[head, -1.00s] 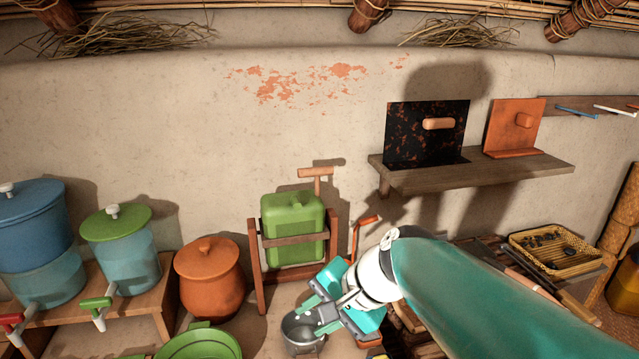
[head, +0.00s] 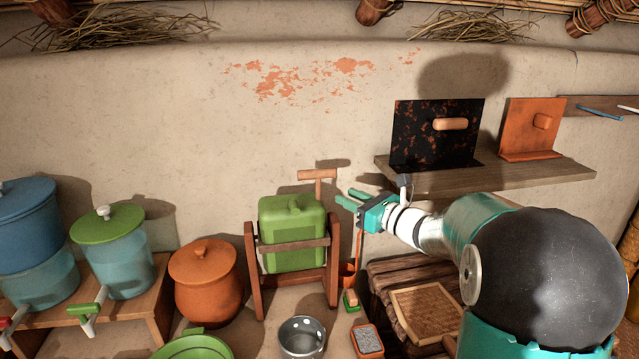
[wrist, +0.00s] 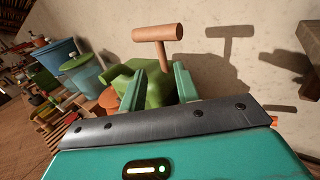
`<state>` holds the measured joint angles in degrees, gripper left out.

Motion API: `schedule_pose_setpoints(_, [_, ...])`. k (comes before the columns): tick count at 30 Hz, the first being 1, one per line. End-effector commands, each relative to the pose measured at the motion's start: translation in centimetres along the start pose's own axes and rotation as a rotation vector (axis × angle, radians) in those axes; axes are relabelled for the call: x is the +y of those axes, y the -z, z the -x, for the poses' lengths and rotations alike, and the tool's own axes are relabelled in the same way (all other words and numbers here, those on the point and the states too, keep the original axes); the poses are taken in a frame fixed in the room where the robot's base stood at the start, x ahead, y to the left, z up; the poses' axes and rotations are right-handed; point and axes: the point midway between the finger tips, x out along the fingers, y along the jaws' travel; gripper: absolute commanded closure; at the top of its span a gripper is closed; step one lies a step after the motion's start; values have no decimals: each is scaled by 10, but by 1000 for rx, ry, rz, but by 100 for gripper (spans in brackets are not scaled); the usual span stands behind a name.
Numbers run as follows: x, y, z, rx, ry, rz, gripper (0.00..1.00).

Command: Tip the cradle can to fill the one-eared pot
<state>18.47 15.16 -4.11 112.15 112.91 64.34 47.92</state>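The green cradle can (head: 292,225) sits upright in a wooden cradle frame (head: 252,270) against the wall. A T-shaped wooden handle (head: 317,174) rises at its back right; it also shows in the wrist view (wrist: 157,33). The grey metal pot (head: 302,338) stands on the floor in front of the cradle; its ear is not clear. My gripper (head: 346,199) is open and empty, just right of the can and below the handle. In the wrist view its fingers (wrist: 158,78) are apart, with the can (wrist: 150,88) behind them and the handle beyond, untouched as far as I can tell.
An orange clay pot (head: 208,285) and lidded blue (head: 35,235) and green-topped (head: 112,255) dispensers stand left. A shelf (head: 480,178) with two panels is at right. A green basin (head: 195,347) and a small grey-topped block (head: 367,342) lie low in front.

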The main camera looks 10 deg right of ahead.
Motion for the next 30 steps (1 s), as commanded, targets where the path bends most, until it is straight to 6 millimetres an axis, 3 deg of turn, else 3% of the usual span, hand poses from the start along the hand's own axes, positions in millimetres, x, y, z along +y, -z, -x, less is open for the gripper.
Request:
schedule_pose_setpoints(15, [-2,1,-98,1,-4,2,68])
schedule_pose_setpoints(21, [-4,0,-112,1,0,2,68])
schedule_pose_setpoints(28, [-4,0,-112,1,0,3,68])
schedule_pose_setpoints(30, [-4,0,-112,1,0,3,78])
